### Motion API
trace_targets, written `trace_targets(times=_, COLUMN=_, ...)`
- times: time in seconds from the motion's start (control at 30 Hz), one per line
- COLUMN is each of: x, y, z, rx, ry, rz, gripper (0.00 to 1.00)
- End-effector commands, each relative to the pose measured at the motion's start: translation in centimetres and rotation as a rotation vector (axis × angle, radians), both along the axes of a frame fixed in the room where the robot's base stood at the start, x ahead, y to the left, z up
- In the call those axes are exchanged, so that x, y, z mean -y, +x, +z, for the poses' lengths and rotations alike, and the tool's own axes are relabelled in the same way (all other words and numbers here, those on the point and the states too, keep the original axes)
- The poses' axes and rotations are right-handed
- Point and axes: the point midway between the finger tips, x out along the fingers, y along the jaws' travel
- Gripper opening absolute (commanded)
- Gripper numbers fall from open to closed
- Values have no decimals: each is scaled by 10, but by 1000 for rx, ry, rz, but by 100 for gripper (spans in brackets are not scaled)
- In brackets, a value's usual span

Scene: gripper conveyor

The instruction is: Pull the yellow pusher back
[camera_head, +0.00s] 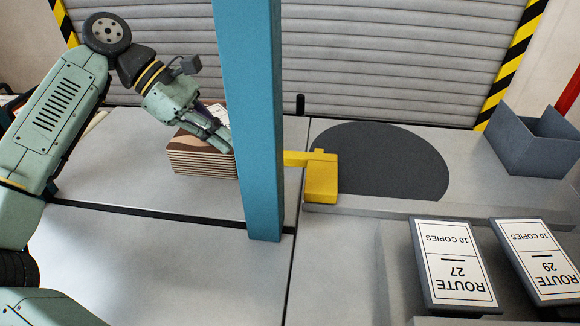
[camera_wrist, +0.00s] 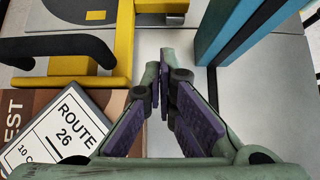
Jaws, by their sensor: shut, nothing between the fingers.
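The yellow pusher (camera_head: 321,180) shows in the head view as a block at the edge of the dark round plate, with an arm running left behind the blue post. In the wrist view the yellow pusher (camera_wrist: 124,50) is a frame at the upper left, with a black bar handle beside it. My gripper (camera_head: 229,149) is over the right end of a brown layered bundle, left of the post, its tips partly hidden by the post. In the wrist view my gripper (camera_wrist: 165,75) has its purple-padded fingers together and empty, just right of the yellow frame and apparently apart from the handle.
The brown bundle (camera_head: 200,165) carries a label, readable as Route 26 in the wrist view. The blue post (camera_head: 256,120) stands close right of my gripper. Route 27 (camera_head: 455,262) and Route 29 (camera_head: 545,258) labelled items lie at lower right. A grey bin (camera_head: 530,140) stands behind them.

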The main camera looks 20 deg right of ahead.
Motion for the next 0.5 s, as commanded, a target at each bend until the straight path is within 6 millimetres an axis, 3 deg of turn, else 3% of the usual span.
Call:
trace_targets(times=0.27, x=6, y=-3, z=-6, rx=1, ry=0, rz=-1, gripper=0)
trace_targets(times=0.5, x=35, y=-16, z=-36, rx=-2, ry=-1, rz=-4, gripper=0)
